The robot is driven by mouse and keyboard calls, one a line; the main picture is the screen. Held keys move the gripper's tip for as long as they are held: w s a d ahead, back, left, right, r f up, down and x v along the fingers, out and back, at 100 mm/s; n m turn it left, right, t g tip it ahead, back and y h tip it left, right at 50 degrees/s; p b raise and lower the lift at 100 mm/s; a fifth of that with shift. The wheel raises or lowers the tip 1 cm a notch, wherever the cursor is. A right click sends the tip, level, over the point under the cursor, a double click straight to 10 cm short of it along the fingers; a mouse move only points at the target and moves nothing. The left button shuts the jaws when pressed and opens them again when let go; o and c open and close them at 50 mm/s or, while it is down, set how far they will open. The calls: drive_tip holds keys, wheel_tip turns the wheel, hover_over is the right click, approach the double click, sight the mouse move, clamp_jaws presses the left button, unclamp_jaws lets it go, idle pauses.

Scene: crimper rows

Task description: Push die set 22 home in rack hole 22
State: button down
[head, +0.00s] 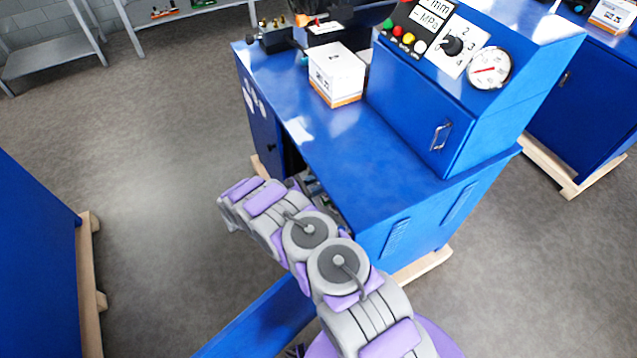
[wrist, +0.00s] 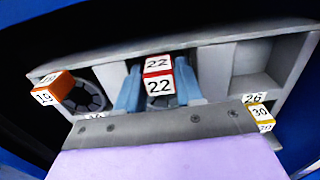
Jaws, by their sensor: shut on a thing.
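In the wrist view, die set 22 (wrist: 159,85) shows white faces marked 22 with red edges and a dark round part partly visible below. My gripper (wrist: 158,92) has two blue fingers, one on each side of it, shut on it. The die set is in front of or within a middle opening of the grey rack (wrist: 262,34); how deep it sits I cannot tell. The grey plate and purple body of my wrist hide the lower part of the rack. In the head view my arm reaches to the open side of the blue machine, and the gripper is hidden.
An orange-tagged die set 19 (wrist: 52,92) sits to the left in the wrist view. The blue machine (head: 330,150) bears a white box (head: 336,75). Open floor (head: 150,140) lies left of it.

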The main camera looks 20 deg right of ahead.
drive_tip(key=shift+w+d+r, duration=0.15)
drive_tip(key=shift+d, duration=0.4)
drive_tip(key=c, duration=1)
unclamp_jaws()
drive_tip(key=o, duration=0.4)
drive_tip(key=shift+c, duration=0.2)
drive_tip(key=shift+a, duration=0.1)
drive_tip(key=s+a+p, duration=0.3)
drive_tip(key=a, duration=1.4)
drive_tip(key=shift+s+f, duration=0.2)
